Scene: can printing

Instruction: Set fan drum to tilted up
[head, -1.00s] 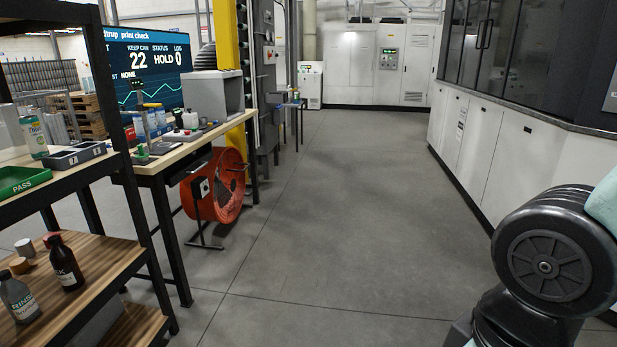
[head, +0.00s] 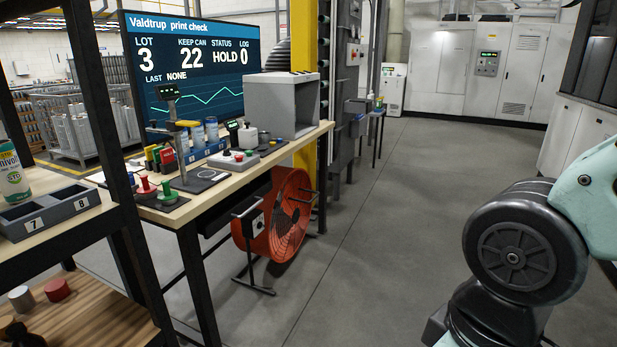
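The orange fan drum (head: 281,222) stands on the floor in the head view, left of the middle, partly under the right end of the workbench. Its grille faces right and toward me, and it looks tilted a little upward; the exact angle is hard to tell. It sits in a black stand (head: 251,252) with a foot on the floor. My gripper is not in view; only my arm's links show at the lower right.
The workbench (head: 262,165) carries a grey box (head: 283,103), stamps, cans and a small scale. A shelf (head: 75,240) with a two-part grey tray (head: 50,211) stands close at the left. Grey floor is clear in the middle, right of the fan. White cabinets (head: 575,140) line the right.

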